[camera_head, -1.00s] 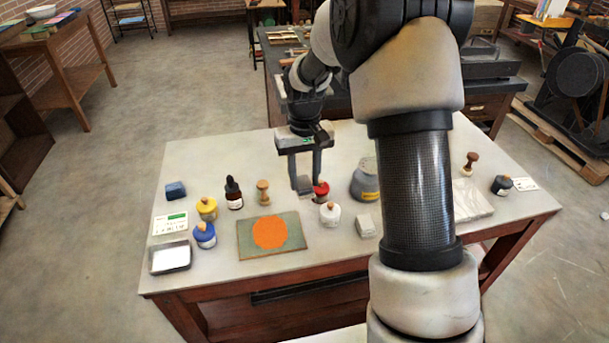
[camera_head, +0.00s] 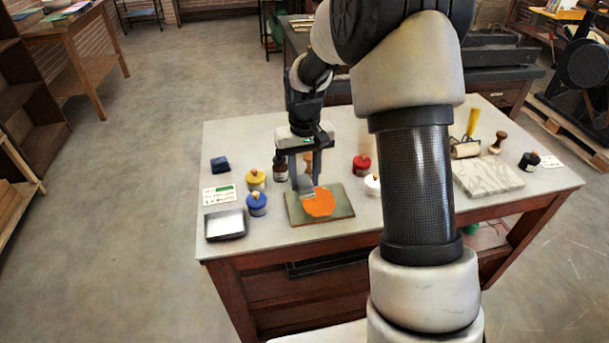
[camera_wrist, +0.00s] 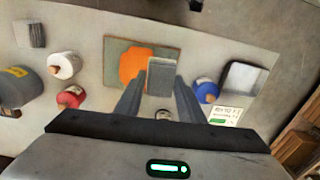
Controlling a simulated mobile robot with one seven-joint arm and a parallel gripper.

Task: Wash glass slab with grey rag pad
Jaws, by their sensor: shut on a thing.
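The glass slab (camera_head: 343,208) is a flat grey-green plate lying on the table, with an orange ink patch (camera_head: 320,204) in its middle. In the wrist view the slab (camera_wrist: 115,50) and the orange patch (camera_wrist: 133,63) also show. My gripper (camera_head: 305,183) is shut on the grey rag pad (camera_wrist: 162,75), a small grey block. The pad is over the slab and covers the slab-side edge of the orange patch. I cannot tell whether it touches the slab.
Yellow (camera_head: 255,180) and blue (camera_head: 256,205) ink jars and a metal tray (camera_head: 225,226) stand left of the slab. A red jar (camera_head: 362,165) and a white jar (camera_head: 372,185) stand to its right. A dark bottle (camera_head: 280,165) stands behind. My arm hides the table's middle right.

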